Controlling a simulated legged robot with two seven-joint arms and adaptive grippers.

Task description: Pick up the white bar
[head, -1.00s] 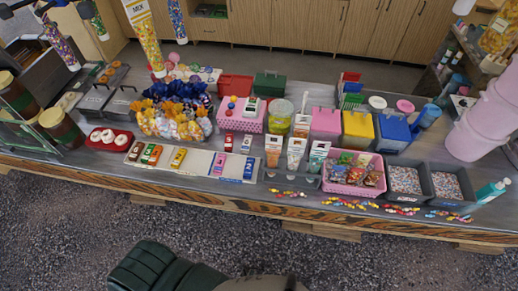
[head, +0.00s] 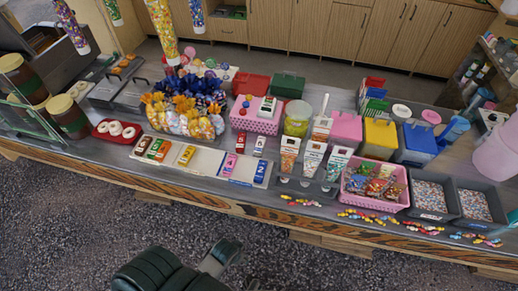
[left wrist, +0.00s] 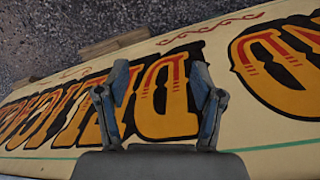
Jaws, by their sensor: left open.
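Several small wrapped bars lie on the counter in the head view. A mostly white bar with darker markings (head: 260,145) lies behind the pale tray, just right of a red bar (head: 241,142). On the tray are a yellow bar (head: 186,155), a pink bar (head: 229,164), a blue bar (head: 262,172) and others at its left end. In the left wrist view my left gripper (left wrist: 160,72) is open and empty, facing the lettered counter front; no bar shows there. In the head view my left arm is low in front of the counter, well short of the bars. My right gripper is out of view.
The pale tray (head: 210,160) lies near the counter's front edge. Right of it stand cups in a grey holder (head: 290,182) and a pink basket (head: 352,192). Left of it are wrapped sweets and a red donut tray (head: 103,136). The floor in front is clear.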

